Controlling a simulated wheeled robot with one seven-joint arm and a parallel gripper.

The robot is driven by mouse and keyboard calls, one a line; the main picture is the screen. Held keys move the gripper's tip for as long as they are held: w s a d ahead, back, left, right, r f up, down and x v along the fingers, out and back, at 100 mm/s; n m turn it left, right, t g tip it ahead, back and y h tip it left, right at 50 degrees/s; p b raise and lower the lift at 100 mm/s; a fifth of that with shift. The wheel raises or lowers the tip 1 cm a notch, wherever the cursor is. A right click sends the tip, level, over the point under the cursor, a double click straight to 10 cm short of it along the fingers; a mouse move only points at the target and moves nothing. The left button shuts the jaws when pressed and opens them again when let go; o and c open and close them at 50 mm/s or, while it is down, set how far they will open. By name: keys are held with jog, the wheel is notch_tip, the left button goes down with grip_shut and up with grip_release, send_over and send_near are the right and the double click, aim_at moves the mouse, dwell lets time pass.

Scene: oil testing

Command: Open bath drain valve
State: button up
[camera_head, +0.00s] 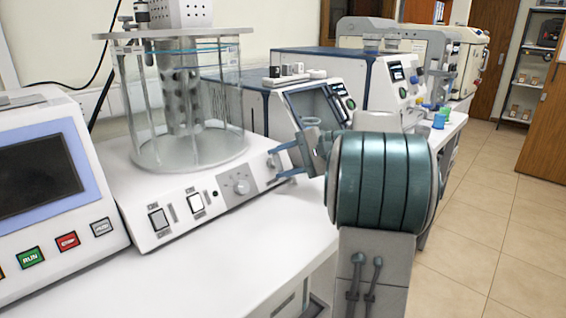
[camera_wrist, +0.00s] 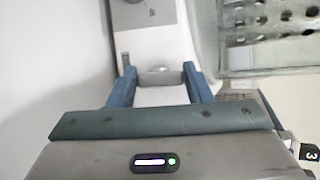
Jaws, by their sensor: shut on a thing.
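The bath is a clear glass cylinder (camera_head: 185,105) with a perforated metal insert, on a white base with switches and a dial (camera_head: 240,186). My gripper (camera_head: 273,166) is at the right side of this base, with its blue fingers pointing left at it. In the wrist view, a short grey piece, seemingly the drain valve (camera_wrist: 160,77), sits between my two blue fingers (camera_wrist: 160,70), which are shut on it. In the head view the valve is too small and covered to make out. Whether the valve is turned cannot be told.
A console with a dark screen (camera_head: 38,180) and coloured buttons stands at the left on the white bench (camera_head: 240,255). Other analyzers (camera_head: 340,75) stand behind my gripper. Small blue and green cups (camera_head: 439,120) are at the right. The tiled floor (camera_head: 490,200) at the right is clear.

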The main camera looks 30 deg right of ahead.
jog(key=shift+n, duration=0.3)
jog(key=o, duration=1)
jog(key=p+v, duration=0.2)
jog(key=v, duration=1.1)
jog(key=shift+s+d+r, duration=0.2)
jog(key=shift+d+r, duration=0.05)
jog(key=shift+r, duration=0.05)
